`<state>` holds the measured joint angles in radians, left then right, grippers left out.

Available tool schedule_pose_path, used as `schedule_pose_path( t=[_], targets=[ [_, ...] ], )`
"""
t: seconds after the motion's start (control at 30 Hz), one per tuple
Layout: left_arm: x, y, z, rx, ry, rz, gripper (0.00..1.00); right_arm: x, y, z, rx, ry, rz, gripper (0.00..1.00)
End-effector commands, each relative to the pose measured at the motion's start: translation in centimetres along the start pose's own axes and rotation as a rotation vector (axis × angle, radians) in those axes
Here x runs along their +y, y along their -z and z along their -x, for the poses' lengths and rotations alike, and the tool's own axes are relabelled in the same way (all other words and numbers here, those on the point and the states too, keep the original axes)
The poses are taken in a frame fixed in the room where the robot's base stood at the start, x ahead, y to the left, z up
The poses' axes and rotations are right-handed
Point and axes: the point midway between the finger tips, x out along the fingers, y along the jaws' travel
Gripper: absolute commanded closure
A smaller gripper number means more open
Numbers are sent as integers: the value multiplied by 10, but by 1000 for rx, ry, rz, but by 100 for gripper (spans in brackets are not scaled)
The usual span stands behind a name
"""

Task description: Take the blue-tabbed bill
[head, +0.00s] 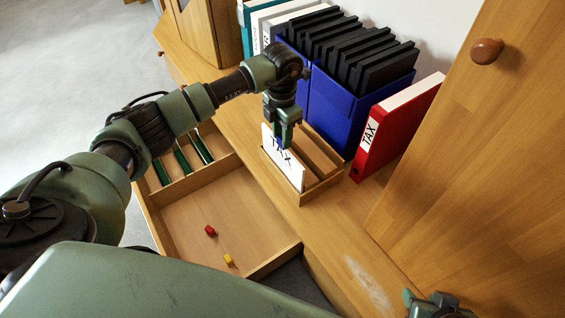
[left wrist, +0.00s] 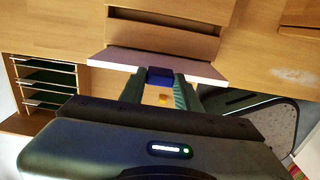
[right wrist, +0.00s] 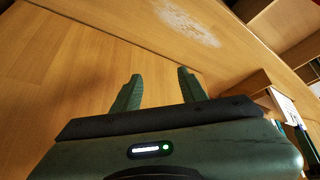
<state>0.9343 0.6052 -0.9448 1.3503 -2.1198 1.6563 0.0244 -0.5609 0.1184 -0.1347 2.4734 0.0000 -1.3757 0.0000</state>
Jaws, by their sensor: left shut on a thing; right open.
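My left gripper (head: 281,140) points down from above and is shut on the blue tab at the card's top edge. The card's lower edge is hidden by the rack's front. My right gripper (right wrist: 155,85) is open and empty above bare wood; it also shows at the bottom right of the head view (head: 432,300).
A blue box (head: 335,115) of black folders and a red TAX binder (head: 395,125) stand behind the rack. A cabinet door (head: 480,170) is at right.

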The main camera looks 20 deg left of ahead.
Motion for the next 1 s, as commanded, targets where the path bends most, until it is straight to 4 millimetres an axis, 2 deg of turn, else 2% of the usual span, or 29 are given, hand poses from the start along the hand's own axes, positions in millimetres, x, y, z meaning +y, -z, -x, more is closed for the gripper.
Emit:
schedule_pose_path(
  t=[1.0],
  targets=[
    [0, 0, 10, -1, -1, 0, 100, 3, -30, 10, -135, -6, -4, 58]
  ],
)
